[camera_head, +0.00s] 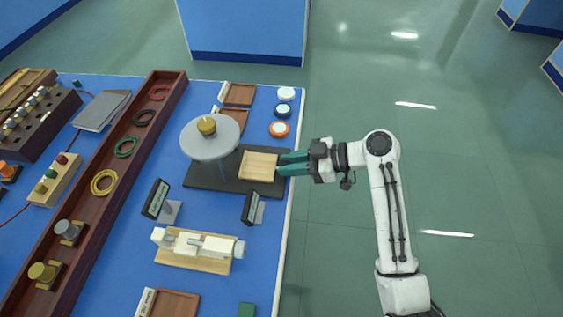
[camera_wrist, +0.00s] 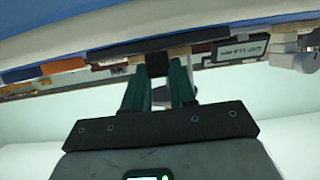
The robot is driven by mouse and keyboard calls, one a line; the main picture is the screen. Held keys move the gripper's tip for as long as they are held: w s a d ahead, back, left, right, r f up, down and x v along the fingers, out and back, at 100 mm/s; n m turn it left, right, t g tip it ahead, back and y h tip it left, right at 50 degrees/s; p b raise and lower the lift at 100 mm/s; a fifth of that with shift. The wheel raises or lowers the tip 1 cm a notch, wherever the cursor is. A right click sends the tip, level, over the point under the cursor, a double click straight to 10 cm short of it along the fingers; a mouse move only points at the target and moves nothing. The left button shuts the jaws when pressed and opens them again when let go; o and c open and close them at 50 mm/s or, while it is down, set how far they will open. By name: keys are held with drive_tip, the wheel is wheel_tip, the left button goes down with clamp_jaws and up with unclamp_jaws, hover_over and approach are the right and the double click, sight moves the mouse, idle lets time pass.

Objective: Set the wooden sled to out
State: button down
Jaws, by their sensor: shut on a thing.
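The wooden sled (camera_head: 258,166), a pale square tray, lies on a dark base plate (camera_head: 207,178) beside a round grey disc (camera_head: 210,136) on a post. My gripper (camera_head: 281,163) comes in from the right, its green fingers at the sled's right edge, near the bench edge. In the wrist view my gripper (camera_wrist: 158,72) has its fingers on both sides of a small black block (camera_wrist: 156,64), which looks like the sled's handle. The fingers are shut on it. The head view hides the handle behind the fingers.
Round pots (camera_head: 279,129) and small trays (camera_head: 239,94) stand beyond the sled. Two small dark signs (camera_head: 251,208) and a white device on a wooden board (camera_head: 197,264) stand on the near side. Open floor (camera_head: 470,170) lies right of the bench.

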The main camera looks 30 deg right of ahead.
drive_tip(key=shift+s+d, duration=0.25)
drive_tip(key=shift+d, duration=0.1)
drive_tip(key=c, duration=1.1)
unclamp_jaws()
drive_tip(key=shift+d, duration=0.15)
drive_tip(key=shift+o, duration=0.9)
drive_tip(key=v, duration=1)
drive_tip(key=shift+s+d+r+b, duration=0.2)
drive_tip(key=shift+b, duration=0.1)
